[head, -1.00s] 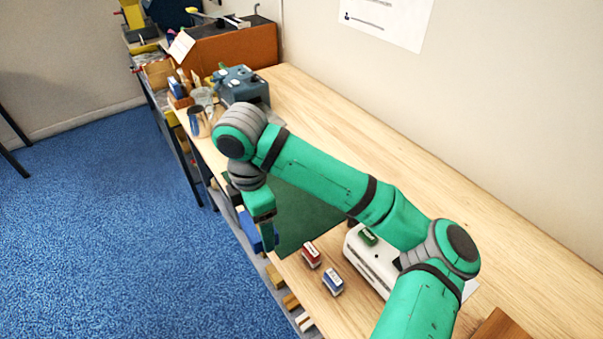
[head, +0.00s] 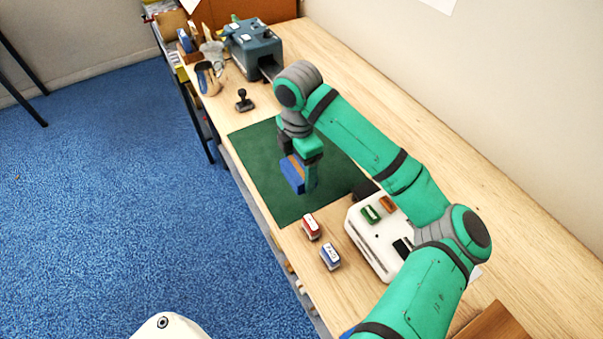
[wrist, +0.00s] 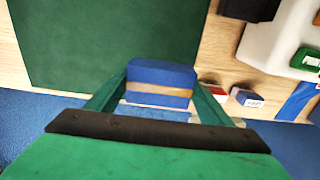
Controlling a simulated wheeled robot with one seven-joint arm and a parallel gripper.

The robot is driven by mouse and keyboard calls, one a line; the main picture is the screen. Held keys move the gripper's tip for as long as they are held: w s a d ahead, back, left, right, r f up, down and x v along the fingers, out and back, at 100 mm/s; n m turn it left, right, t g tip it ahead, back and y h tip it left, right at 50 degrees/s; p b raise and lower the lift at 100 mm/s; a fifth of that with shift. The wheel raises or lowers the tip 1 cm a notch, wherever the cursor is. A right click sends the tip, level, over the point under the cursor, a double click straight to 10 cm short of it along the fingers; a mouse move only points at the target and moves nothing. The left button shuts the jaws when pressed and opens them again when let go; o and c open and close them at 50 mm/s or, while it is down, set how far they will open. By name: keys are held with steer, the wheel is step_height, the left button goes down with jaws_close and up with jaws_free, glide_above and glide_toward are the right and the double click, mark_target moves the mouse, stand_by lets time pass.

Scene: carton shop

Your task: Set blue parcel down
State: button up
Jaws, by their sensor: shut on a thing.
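The blue parcel (head: 294,175) with a brown band is held in my gripper (head: 306,180), over the green mat (head: 258,150) on the wooden table. In the wrist view the blue parcel (wrist: 160,82) sits between the two green fingers of my gripper (wrist: 160,98), which are shut on it from both sides. I cannot tell the exact height of the parcel above the mat. Part of the mat is hidden behind my arm and gripper.
A red stamp-like block (head: 311,227) and a blue one (head: 330,257) stand in front of the mat. A white device (head: 372,243) is to the right. A dark stamp (head: 243,100) and a blue-grey machine (head: 254,48) are beyond the mat. Much of the mat is bare.

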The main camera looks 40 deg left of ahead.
mark_target(301, 168)
steer(key=w+f, duration=0.1)
steer(key=w+a+f, duration=0.1)
steer(key=f, duration=0.1)
steer(key=shift+w+a+f, duration=0.1)
steer(key=shift+w+a, duration=0.05)
steer(key=shift+w, duration=0.15)
steer(key=shift+w+f, duration=0.15)
steer(key=shift+f, duration=0.7)
steer(key=shift+w+f, duration=0.1)
steer(key=shift+f, duration=0.7)
steer(key=shift+s+a+f, duration=0.1)
steer(key=shift+s+a, duration=0.05)
steer(key=shift+s, duration=0.05)
steer(key=o, duration=1.2)
steer(key=shift+w+d, duration=0.1)
steer(key=shift+d, duration=0.1)
step_height(301, 168, up, 12)
steer(key=shift+r, duration=0.15)
